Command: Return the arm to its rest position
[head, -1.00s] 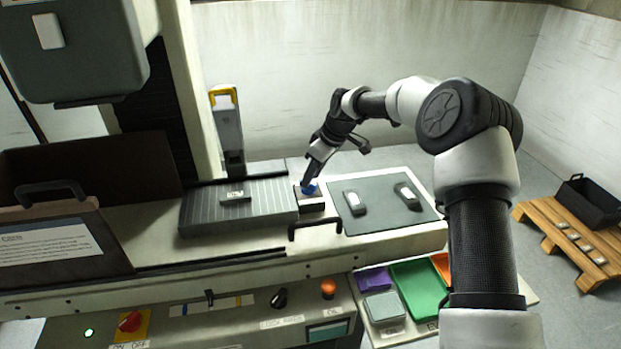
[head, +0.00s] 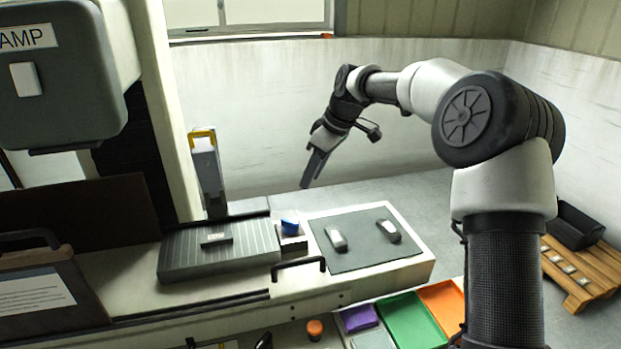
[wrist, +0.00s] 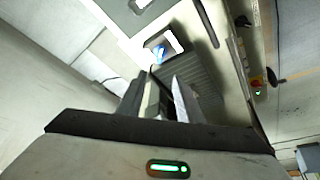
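My gripper (head: 306,184) hangs in the air above the machine bed in the head view, pointing down and left. In the wrist view its two fingers (wrist: 158,98) stand apart, with no object clearly held between them. A blue piece (head: 290,226) sits on a small light block beside the ribbed grey plate, below and clear of my gripper. The blue piece also shows in the wrist view (wrist: 161,52), beyond the fingertips. My arm reaches in from the right, raised and bent.
An upright post with a yellow top (head: 203,140) stands left of my gripper. A dark mat (head: 365,252) carries two small parts. A black handle (head: 298,264) juts at the bed's front. Green (head: 410,318) and orange (head: 441,300) trays lie at front. Air around my gripper is free.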

